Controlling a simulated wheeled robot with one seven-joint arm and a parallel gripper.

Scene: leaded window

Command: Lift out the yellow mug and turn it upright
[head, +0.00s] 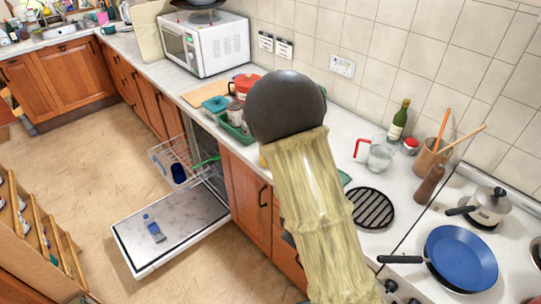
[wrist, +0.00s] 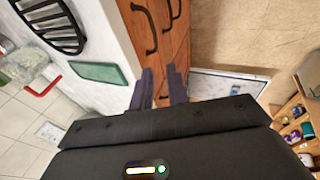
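No yellow mug can be clearly made out in either view. A small yellow patch (head: 262,160) shows at the counter edge beside my arm in the head view, too little to identify. The open dishwasher (head: 172,222) has its door down and its rack (head: 165,156) pulled out. A dark blue mug (head: 179,173) is in the rack. In the wrist view my gripper (wrist: 161,72) has its two fingers apart with nothing between them, above the counter edge and wooden cabinet fronts. In the head view my arm hides the gripper.
On the counter are a glass jug (head: 380,155) with a red handle, a black round grille (head: 372,208) and a green bottle (head: 398,121). A blue pan (head: 461,258) is on the hob. The floor left of the door is clear.

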